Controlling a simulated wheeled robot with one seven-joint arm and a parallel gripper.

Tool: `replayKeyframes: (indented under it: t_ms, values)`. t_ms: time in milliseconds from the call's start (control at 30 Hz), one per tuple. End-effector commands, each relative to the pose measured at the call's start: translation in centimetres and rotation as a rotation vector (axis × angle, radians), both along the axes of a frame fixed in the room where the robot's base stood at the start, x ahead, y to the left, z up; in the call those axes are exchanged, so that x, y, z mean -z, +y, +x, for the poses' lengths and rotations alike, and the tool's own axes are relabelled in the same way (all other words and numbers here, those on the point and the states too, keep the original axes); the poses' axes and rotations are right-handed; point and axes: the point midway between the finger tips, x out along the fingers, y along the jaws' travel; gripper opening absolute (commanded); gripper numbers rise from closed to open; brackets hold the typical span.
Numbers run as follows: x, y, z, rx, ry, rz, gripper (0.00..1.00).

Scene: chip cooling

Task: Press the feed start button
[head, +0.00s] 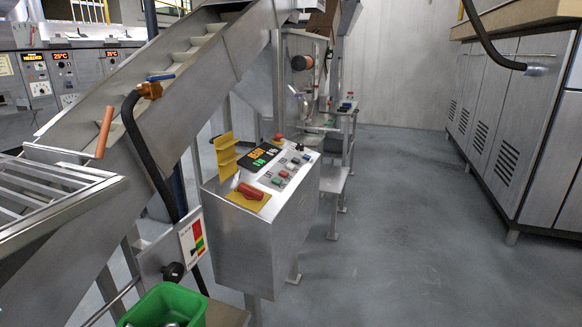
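A steel control box (262,235) on legs stands in the middle of the head view. Its sloped top carries a dark display (258,157) with orange and green digits. To the right of the display is a group of small buttons, among them a green button (277,182) and a red button (284,173). Their labels are too small to read, so I cannot tell which one is the feed start button. A red knob (278,136) stands at the panel's back edge. My gripper is not in view.
A yellow holder (225,153) and a red cylinder (252,191) on a yellow plate sit at the box's left side. An inclined conveyor (190,75) rises behind. A green bin (150,304) is at lower left. Grey floor (410,240) is clear right of the box, before steel cabinets (515,110).

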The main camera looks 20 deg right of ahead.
Motion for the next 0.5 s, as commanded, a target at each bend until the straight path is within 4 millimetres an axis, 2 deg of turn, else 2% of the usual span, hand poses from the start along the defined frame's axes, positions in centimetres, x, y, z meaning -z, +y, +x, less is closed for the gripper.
replayKeyframes:
  t_ms: [67, 500]
  values:
    - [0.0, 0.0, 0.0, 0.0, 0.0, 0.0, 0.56]
    - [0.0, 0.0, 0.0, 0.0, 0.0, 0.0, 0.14]
